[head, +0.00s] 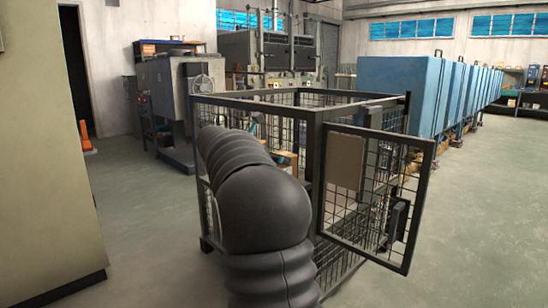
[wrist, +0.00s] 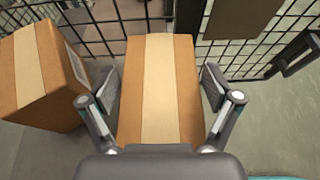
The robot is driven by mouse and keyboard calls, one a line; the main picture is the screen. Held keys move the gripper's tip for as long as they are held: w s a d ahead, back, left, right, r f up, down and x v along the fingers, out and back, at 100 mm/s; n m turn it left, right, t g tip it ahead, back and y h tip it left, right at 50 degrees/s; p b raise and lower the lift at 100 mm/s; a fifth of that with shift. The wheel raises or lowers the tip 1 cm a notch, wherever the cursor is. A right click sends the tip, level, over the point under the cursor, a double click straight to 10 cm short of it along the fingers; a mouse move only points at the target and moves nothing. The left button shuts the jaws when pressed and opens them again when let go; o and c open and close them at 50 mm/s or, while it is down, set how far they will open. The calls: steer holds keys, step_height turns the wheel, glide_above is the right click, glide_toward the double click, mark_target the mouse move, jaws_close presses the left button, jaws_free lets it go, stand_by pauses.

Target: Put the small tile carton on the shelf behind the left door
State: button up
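In the wrist view a brown carton (wrist: 185,90) with a pale tape strip lies between the two fingers of my gripper (wrist: 160,92). The fingers are spread, with narrow gaps showing beside the carton, so it does not look clamped. A second brown carton (wrist: 30,85) with a pale strip and a label on its side stands to the left. I cannot tell for sure which is the small tile carton. In the head view my arm hides most of the cage inside and my gripper is not clear. I cannot identify the shelf or its left door.
A black wire-mesh cage (head: 316,115) stands ahead, its mesh gate (head: 365,190) swung out at the right. Dark ovens (head: 270,52) and a grey machine (head: 175,85) stand behind. Blue cabinets (head: 400,92) line the right. A beige cabinet (head: 40,150) is close at left. Floor is clear at right.

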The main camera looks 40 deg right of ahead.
steer(key=shift+f+b, duration=0.15)
steer(key=shift+b, duration=0.45)
steer(key=a+r, duration=0.2)
steer(key=a+r+p, duration=0.1)
steer(key=a+r, duration=0.1)
steer(key=shift+w+a+r+p, duration=0.1)
steer(key=shift+w+a+p, duration=0.1)
steer(key=shift+a+p, duration=0.15)
steer(key=v, duration=0.8)
steer(key=shift+s+a+f, duration=0.1)
steer(key=shift+s+f, duration=0.05)
steer(key=shift+f, duration=0.05)
